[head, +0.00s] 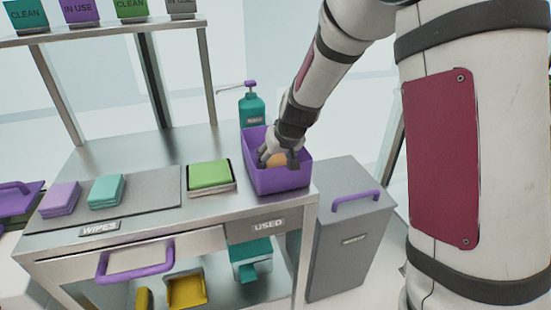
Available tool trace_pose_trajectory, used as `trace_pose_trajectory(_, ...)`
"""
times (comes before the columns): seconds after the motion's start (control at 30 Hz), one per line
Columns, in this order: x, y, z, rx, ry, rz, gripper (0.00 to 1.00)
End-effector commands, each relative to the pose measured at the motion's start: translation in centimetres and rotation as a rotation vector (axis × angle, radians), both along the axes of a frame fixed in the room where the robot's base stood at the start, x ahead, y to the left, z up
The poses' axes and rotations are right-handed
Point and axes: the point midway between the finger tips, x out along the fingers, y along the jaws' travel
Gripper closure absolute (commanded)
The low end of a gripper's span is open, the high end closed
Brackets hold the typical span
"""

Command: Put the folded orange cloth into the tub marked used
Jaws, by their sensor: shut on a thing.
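The purple tub (279,180) stands at the right end of the steel table, above the front-edge label USED (268,225). My gripper (272,160) reaches down into the tub from above. The orange cloth (287,159) shows between and behind the fingers, inside the tub's walls. My gripper is shut on the cloth. The fingertips and the lower part of the cloth are partly hidden, so I cannot tell whether the cloth touches the tub floor.
Teal (107,191) and purple (60,199) cloth stacks lie on a grey mat (150,190). A teal pump bottle (252,108) stands behind the tub. A grey bin (347,235) stands right of the table.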

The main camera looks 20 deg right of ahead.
Motion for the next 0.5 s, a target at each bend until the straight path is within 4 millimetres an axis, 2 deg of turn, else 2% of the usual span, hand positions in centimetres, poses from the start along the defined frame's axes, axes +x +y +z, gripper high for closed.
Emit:
trace_pose_trajectory(0.07,0.04,0.0,-0.26,0.0,0.0,0.0,0.66)
trace_pose_trajectory(0.1,0.03,0.01,-0.22,0.0,0.0,0.0,0.37)
trace_pose_trajectory(0.17,0.01,0.01,-0.18,0.0,0.0,0.0,0.24)
trace_pose_trajectory(0.5,0.0,0.0,-0.09,0.0,0.0,0.0,0.24)
